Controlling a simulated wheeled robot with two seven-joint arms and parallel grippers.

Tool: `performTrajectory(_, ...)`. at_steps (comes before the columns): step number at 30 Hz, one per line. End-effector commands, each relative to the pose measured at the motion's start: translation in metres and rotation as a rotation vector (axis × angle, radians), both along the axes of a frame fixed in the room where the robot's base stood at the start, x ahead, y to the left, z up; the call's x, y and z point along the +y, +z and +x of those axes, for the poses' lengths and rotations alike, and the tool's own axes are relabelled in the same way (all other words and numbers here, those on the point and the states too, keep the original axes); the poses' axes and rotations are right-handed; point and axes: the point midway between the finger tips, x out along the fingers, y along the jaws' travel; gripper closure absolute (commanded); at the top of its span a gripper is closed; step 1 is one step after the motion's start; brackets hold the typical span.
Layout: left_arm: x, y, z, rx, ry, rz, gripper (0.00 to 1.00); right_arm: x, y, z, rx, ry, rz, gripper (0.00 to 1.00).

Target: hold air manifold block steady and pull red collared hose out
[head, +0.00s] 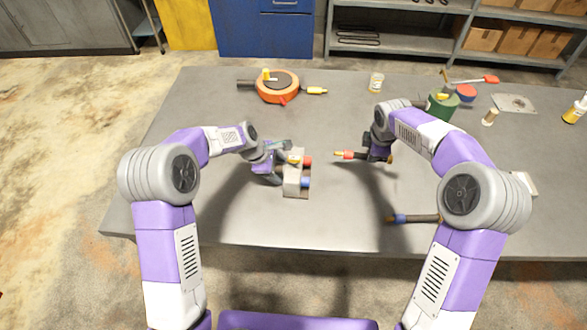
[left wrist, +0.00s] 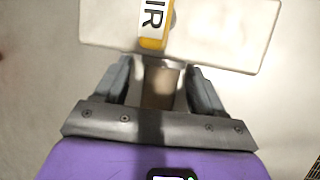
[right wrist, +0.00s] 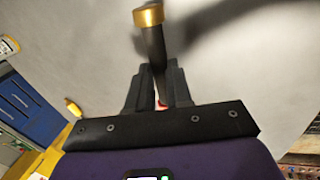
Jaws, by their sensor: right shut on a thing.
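The air manifold block (head: 294,181) is pale grey, with a red port and a blue port on its right side. It stands on the table, and its yellow-edged label (left wrist: 155,22) shows in the left wrist view. My left gripper (left wrist: 160,85) is open at the block's left side, its fingers either side of a brownish post under the block. The red collared hose (head: 346,154) is apart from the block, right of the red port. My right gripper (head: 377,155) is shut on its dark tube (right wrist: 153,50), and a brass end cap (right wrist: 148,16) sticks out beyond the fingers.
Another dark hose (head: 415,218) with a blue collar lies near the front right. An orange reel (head: 278,87), a small jar (head: 376,82) and a green can (head: 442,104) stand farther back. The table (head: 220,215) is bare left of the block.

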Motion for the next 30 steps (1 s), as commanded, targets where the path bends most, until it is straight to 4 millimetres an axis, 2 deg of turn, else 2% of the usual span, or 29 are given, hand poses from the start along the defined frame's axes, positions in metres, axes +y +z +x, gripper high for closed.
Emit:
performTrajectory(7, 0.0, 0.001, 0.0, 0.0, 0.0, 0.0, 0.31, 0.0, 0.0, 0.0, 0.0, 0.0, 0.0, 1.0)
performTrajectory(11, 0.004, 0.01, -0.002, -0.002, 0.0, 0.0, 0.31, 0.0, 0.0, 0.0, 0.0, 0.0, 0.0, 1.0)
performTrajectory(24, 0.038, 0.087, -0.022, -0.003, 0.0, 0.0, 0.31, 0.0, 0.0, 0.0, 0.0, 0.0, 0.0, 1.0)
performTrajectory(30, 0.046, 0.105, -0.026, -0.001, -0.001, 0.0, 0.31, 0.0, 0.0, 0.0, 0.0, 0.0, 0.0, 1.0)
